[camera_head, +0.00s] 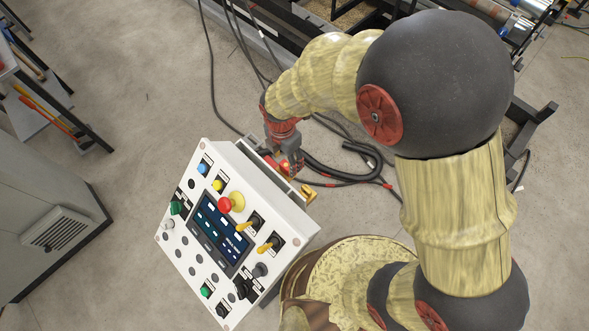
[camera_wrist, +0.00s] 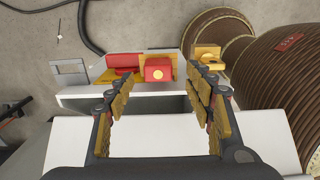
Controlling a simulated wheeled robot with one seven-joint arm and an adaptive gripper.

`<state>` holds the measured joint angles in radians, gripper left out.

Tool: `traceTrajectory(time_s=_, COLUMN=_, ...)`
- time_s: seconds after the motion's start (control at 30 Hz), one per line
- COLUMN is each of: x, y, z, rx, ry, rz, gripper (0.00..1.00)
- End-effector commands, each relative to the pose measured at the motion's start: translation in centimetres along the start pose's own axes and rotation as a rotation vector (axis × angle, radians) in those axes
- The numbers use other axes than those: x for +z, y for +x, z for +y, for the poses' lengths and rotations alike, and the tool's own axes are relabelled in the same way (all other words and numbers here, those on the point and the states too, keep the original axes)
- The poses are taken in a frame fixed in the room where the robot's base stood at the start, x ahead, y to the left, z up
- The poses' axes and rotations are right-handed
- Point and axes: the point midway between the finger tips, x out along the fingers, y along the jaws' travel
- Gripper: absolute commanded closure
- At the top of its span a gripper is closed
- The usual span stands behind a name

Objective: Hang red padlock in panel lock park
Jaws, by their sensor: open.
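My gripper (camera_wrist: 160,78) is open, its two yellow-padded fingers spread apart at the panel's upper right edge; it also shows in the head view (camera_head: 291,168). In the head view a red piece (camera_head: 268,162) shows beside the fingers. A yellow block (camera_wrist: 208,55) is right of the right fingertip. The lock park's exact outline and the padlock's shackle cannot be made out.
The white control panel (camera_head: 180,245) carries a screen, buttons and yellow switches facing up. Dark cables (camera_head: 350,175) lie on the floor behind it. A grey cabinet (camera_head: 40,190) stands at left. Floor between cabinet and panel is clear.

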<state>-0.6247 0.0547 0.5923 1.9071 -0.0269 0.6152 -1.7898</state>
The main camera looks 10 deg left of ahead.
Motion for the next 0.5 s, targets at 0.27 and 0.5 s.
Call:
traceTrajectory(time_s=0.27, x=-0.3, y=4.0, z=0.2, rx=-0.003, ry=0.001, rz=0.001, gripper=0.47)
traceTrajectory(time_s=0.5, x=-0.3, y=4.1, z=0.1, rx=-0.001, ry=0.002, rz=0.0, gripper=0.47)
